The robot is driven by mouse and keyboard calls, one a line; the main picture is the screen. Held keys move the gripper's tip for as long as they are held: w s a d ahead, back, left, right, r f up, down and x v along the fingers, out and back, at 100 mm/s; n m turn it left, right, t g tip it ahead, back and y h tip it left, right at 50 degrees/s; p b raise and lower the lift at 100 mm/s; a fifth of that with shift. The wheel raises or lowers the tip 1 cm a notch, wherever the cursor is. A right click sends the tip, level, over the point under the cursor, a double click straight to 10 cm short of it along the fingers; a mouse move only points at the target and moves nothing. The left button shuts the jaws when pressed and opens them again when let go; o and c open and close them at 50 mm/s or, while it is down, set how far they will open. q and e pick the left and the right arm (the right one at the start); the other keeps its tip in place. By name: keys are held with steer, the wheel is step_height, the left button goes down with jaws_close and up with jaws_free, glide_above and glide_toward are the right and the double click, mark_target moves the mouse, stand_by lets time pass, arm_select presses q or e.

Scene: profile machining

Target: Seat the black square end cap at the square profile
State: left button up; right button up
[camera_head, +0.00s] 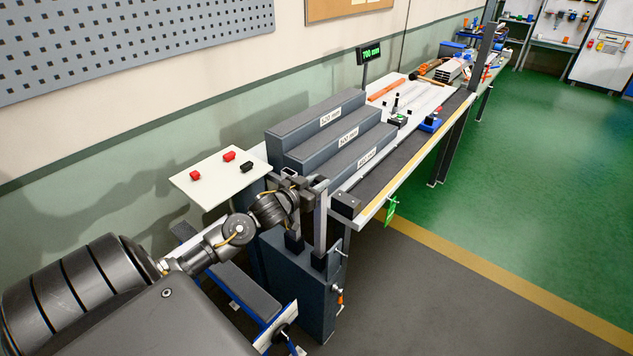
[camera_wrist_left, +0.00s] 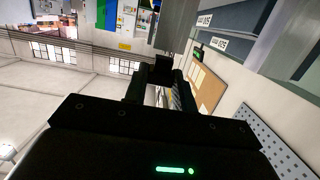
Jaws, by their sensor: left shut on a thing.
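My left gripper (camera_head: 308,187) is at the two upright metal profiles in the dark grey stand. In the left wrist view, its two fingers (camera_wrist_left: 162,80) are closed on a small black piece (camera_wrist_left: 162,67), which looks like the black square end cap. In the head view this dark piece (camera_head: 320,181) appears at the top of the right-hand profile (camera_head: 320,222); I cannot tell whether it touches or is seated. The left-hand profile shows an open square top (camera_head: 289,171), and the gripper partly hides its body. My right gripper is not in view.
A pale tray (camera_head: 207,188) to the left holds two red caps (camera_head: 195,175) and another black cap (camera_head: 247,167). Grey stepped blocks (camera_head: 330,130) with length labels stand on the bench behind the gripper. The dark stand (camera_head: 302,285) has a side handle.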

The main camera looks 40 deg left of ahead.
arm_select(q)
steer(key=shift+f+b, duration=0.8)
steer(key=shift+f, duration=0.5)
steer(key=o, duration=0.7)
steer(key=shift+d, duration=0.1)
steer(key=o, duration=0.3)
steer(key=shift+s+r+b, duration=0.3)
steer(key=shift+s+b, duration=0.1)
steer(key=shift+s, duration=1.4)
steer(key=shift+s+r+b, duration=0.25)
steer(key=shift+s+b, duration=0.1)
steer(key=shift+s, duration=1.4)
steer(key=shift+s+r+b, duration=0.3)
steer(key=shift+s+b, duration=0.1)
steer(key=shift+s, duration=1.4)
